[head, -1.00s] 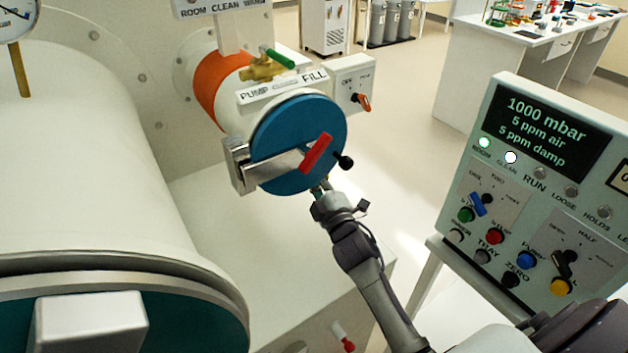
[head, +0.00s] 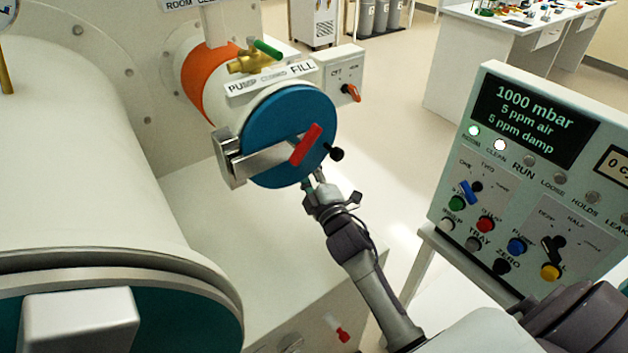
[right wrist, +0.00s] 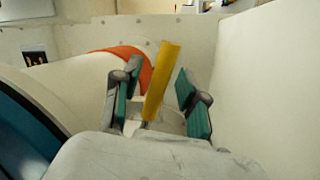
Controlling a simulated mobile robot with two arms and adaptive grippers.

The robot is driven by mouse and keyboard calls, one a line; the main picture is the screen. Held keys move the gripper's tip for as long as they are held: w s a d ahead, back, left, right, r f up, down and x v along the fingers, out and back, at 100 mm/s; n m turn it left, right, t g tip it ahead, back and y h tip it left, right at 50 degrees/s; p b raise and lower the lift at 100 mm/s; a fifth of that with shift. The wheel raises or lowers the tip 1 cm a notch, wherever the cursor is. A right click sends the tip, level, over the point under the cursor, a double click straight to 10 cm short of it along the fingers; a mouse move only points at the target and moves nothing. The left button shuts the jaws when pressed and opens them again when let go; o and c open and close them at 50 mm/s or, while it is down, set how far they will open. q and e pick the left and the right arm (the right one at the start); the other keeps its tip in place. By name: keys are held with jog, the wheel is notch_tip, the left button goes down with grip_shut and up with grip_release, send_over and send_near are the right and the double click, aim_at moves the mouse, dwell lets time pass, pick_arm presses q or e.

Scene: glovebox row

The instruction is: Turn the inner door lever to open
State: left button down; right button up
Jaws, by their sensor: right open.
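A yellow lever (right wrist: 162,80) stands slightly tilted in the right wrist view; I take it as the inner door lever. My right gripper (right wrist: 158,105) is open, with one green-padded finger on each side of the lever. The left finger is nearer to it, and I cannot tell if they touch. In the head view my right gripper (head: 316,183) is at the lower right edge of the small round blue door (head: 275,115), with its fingertips partly hidden. The yellow lever is hidden in that view. My left gripper is not in view.
The blue door carries a red handle (head: 306,145) and a black knob (head: 337,154). An orange band (head: 203,84) rings the small chamber at the wall. A control panel (head: 520,170) stands to the right. A large white cylinder (head: 80,150) fills the left.

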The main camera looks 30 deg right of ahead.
jog(key=s+f, duration=0.1)
jog(key=s, duration=1)
jog(key=shift+s+a+f, duration=0.25)
jog(key=shift+a+f, duration=0.05)
jog(key=shift+a, duration=0.05)
